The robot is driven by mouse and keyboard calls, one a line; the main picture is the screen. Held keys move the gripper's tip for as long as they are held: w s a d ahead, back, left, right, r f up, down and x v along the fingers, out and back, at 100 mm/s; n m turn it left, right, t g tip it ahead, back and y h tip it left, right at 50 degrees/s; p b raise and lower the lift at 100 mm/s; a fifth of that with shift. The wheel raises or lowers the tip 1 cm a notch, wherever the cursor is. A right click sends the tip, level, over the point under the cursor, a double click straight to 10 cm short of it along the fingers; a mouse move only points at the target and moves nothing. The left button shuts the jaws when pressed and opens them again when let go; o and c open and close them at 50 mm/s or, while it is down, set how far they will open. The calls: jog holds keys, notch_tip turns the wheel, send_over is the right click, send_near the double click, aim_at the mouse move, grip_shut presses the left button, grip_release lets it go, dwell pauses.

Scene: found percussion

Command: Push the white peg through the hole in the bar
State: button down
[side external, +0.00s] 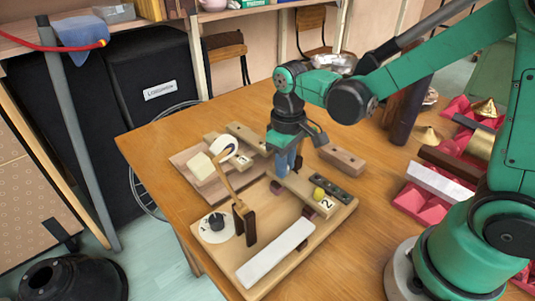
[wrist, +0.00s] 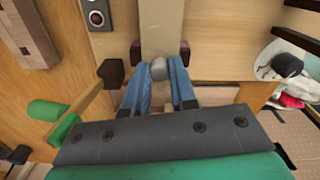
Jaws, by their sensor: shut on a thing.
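The peg sits at the end of the pale bar (wrist: 157,28), between two dark maroon blocks. In the side view the fingers hide the peg. The hole is not visible, and I cannot tell how deep the peg sits in it.
A loose wooden block (side external: 343,159) lies behind. Pink trays (side external: 427,206) stand right.

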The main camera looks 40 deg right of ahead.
jog(key=c, duration=0.6)
grip_release()
jog(key=shift+c, duration=0.2)
notch_tip(320, 180, up, 5)
jog(key=shift+f, duration=0.15)
jog(key=shift+s+d+r, duration=0.1)
jog(key=shift+r, duration=0.45)
jog(key=s+t, duration=0.1)
jog(key=t, duration=0.1)
jog(key=s+d+r+m+t, duration=0.1)
jog(key=t, duration=0.1)
jog(key=s+d+r+m+t, duration=0.1)
jog(key=s+t, duration=0.1)
jog(key=t, duration=0.1)
jog(key=shift+r, duration=0.1)
